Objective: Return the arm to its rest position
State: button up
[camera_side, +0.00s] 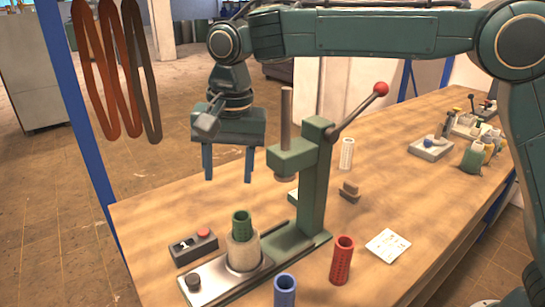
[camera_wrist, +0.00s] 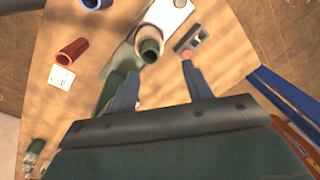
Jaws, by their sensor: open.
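My gripper (camera_side: 228,178) hangs at the end of my dark green arm, in the air above the far left part of the wooden bench. Its two blue fingers point down, stand apart and have nothing between them. In the wrist view the open fingers (camera_wrist: 160,85) also show, with the bench below and beyond them. The green press (camera_side: 312,185) with its red-knobbed lever stands on the bench to the right of my gripper. A green perforated cylinder (camera_side: 241,223) sits upright in the pale round holder (camera_side: 243,252) on the press base.
A control box with a red button (camera_side: 194,248) lies left of the press. A red cylinder (camera_side: 342,260), a blue cylinder (camera_side: 285,290) and a white cylinder (camera_side: 346,153) stand on the bench (camera_side: 420,260). A white card (camera_side: 388,245) lies nearby. A blue post (camera_side: 80,130) rises at the left.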

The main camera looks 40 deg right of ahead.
jog(key=s+d+r+n+t, duration=0.1)
jog(key=s+d+r+n, duration=0.15)
jog(key=s+d, duration=0.45)
jog(key=s+d+r+n+t, duration=0.1)
jog(key=s+d+r, duration=0.3)
jog(key=d, duration=0.6)
jog(key=s+d+f+n+t, duration=0.1)
jog(key=s+d+f+n, duration=0.1)
jog(key=s, duration=0.6)
jog(key=s+d+f+n+t, duration=0.1)
jog(key=s+d+f, duration=0.3)
jog(key=s+d, duration=0.3)
jog(key=shift+s+d+f+n+t+h, duration=0.3)
jog(key=shift+s+f+n, duration=0.1)
jog(key=shift+s, duration=0.45)
